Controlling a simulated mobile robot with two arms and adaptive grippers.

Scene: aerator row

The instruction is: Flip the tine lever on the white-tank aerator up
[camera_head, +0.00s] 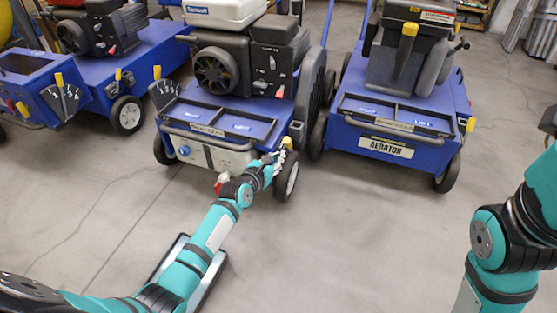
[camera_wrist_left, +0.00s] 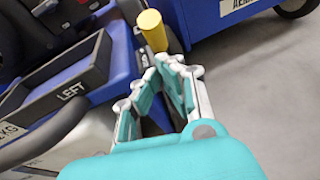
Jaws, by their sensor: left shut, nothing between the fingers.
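The white-tank aerator is the blue machine in the middle of the head view, with its white tank (camera_head: 225,10) at the top. A yellow-tipped lever (camera_wrist_left: 152,30) stands at its front right corner in the left wrist view, near the LEFT label. In the head view the lever is mostly hidden by my gripper. My left gripper (camera_head: 284,148) is at that corner, above the front wheel. In the left wrist view its fingers (camera_wrist_left: 168,68) are shut and empty, just below and close to the yellow tip. I cannot tell whether they touch the lever. My right gripper is out of view.
A blue aerator with a yellow-tipped lever (camera_head: 469,125) and an AERATOR plate (camera_head: 386,147) stands to the right. A dark-framed flat panel (camera_head: 208,280) lies under my left arm. Floor (camera_head: 350,240) in front is clear.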

